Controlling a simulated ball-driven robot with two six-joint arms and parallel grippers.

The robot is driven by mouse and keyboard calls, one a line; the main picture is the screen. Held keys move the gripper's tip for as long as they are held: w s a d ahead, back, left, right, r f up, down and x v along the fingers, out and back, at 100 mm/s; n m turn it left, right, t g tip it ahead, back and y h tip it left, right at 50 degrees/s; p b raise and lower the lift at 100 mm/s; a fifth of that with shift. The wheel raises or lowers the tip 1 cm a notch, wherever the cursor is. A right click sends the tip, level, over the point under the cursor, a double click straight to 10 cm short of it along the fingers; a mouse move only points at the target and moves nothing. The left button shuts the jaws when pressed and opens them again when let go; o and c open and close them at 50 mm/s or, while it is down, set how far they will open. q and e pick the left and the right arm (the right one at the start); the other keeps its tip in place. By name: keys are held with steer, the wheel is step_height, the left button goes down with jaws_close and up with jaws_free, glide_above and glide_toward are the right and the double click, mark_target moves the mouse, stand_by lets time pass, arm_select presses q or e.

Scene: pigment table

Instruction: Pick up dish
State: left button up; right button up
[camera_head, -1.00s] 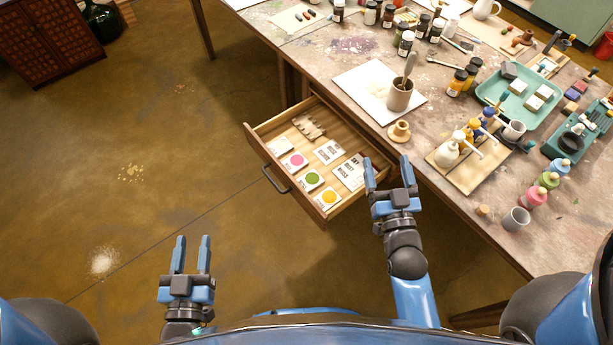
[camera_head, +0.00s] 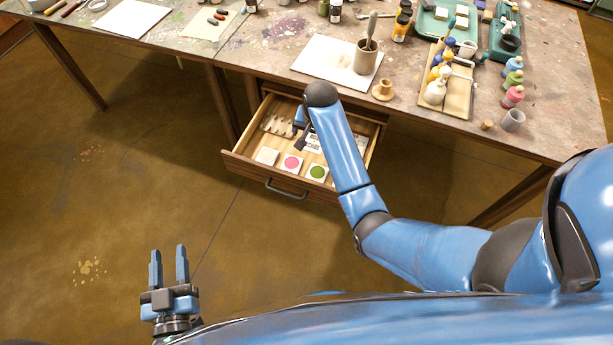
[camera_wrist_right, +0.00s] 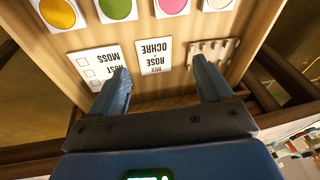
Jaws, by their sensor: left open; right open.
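Small square white dishes lie in a row in the open drawer: a plain white one (camera_head: 266,157), one with a pink round (camera_head: 291,163) and one with a green round (camera_head: 317,172). The right wrist view also shows a dish with a yellow round (camera_wrist_right: 58,12) at its top left. My right gripper (camera_wrist_right: 163,84) is open and empty over the drawer, its fingers pointing toward the dishes across the label cards. In the head view my right arm hides most of this gripper and part of the drawer. My left gripper (camera_head: 168,265) is open and empty above the floor.
The wooden drawer (camera_head: 235,164) also holds printed cards (camera_wrist_right: 153,56) and a notched rack (camera_head: 277,126). The table above carries a mortar (camera_head: 366,61) on a white sheet (camera_head: 312,62), a wooden stand (camera_head: 382,90) and bottles. Floor around my left gripper is clear.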

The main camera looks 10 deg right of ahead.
steer(key=s+f+m+g, duration=0.1)
steer(key=s+f+g, duration=0.15)
steer(key=s, duration=0.35)
steer(key=b, duration=0.1)
glide_above(316, 174)
step_height(316, 174, down, 4)
steer(key=shift+w+r+m+g, duration=0.1)
steer(key=shift+r+m+g, duration=0.1)
steer(key=shift+m+g, duration=0.1)
steer(key=shift+f+b, duration=0.6)
steer(key=shift+f, duration=2.5)
steer(key=shift+c, duration=0.3)
steer(key=c, duration=0.8)
steer(key=shift+r, duration=0.1)
